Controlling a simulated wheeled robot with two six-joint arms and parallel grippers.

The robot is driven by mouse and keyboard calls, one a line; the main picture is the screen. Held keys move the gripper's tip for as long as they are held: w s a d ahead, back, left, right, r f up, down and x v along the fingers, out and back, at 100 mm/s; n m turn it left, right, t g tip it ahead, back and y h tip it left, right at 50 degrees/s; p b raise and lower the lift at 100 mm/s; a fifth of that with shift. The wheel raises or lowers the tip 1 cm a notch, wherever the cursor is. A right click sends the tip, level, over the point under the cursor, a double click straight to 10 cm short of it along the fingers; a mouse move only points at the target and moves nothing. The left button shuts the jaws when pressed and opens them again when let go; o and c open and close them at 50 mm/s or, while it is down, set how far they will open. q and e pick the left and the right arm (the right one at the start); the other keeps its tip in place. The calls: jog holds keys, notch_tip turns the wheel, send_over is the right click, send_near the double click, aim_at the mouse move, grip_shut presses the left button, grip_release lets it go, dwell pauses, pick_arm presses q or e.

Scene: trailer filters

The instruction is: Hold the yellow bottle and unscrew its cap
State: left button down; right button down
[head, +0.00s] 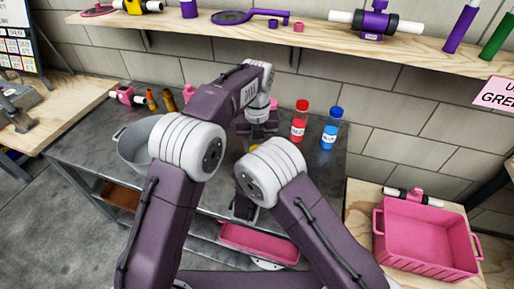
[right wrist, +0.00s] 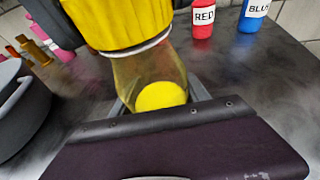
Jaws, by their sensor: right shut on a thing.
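The yellow bottle shows mostly hidden behind my arms in the head view, with a small yellow patch (head: 254,148) visible. In the right wrist view its ribbed yellow cap (right wrist: 125,22) is at the top, with a pale ring under it. Below is the clear body (right wrist: 140,75) with yellow in the bottom. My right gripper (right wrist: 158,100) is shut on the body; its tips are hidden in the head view. My left gripper (head: 258,128) points down over the bottle from above. Its dark parts flank the cap in the right wrist view; I cannot tell whether they grip it.
A red bottle (head: 299,122) and a blue bottle (head: 330,130) stand to the right on the grey table. A grey pot (head: 135,148) stands at the left, with small fittings behind it. A pink crate (head: 425,240) is at the right. A wooden shelf (head: 330,38) runs above.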

pick_arm(q)
jog(key=n, duration=1.3)
jog(key=shift+n, duration=0.4)
jog(key=n, duration=0.6)
jog(key=shift+r, duration=0.1)
jog(key=n, duration=0.6)
jog(key=shift+n, duration=0.4)
jog(key=n, duration=0.6)
jog(key=shift+w+n, duration=0.1)
jog(key=shift+n, duration=0.2)
jog(key=n, duration=1.2)
jog(key=shift+n, duration=0.4)
jog(key=n, duration=0.2)
jog(key=shift+r+n, duration=0.1)
jog(key=shift+n, duration=0.3)
jog(key=n, duration=0.5)
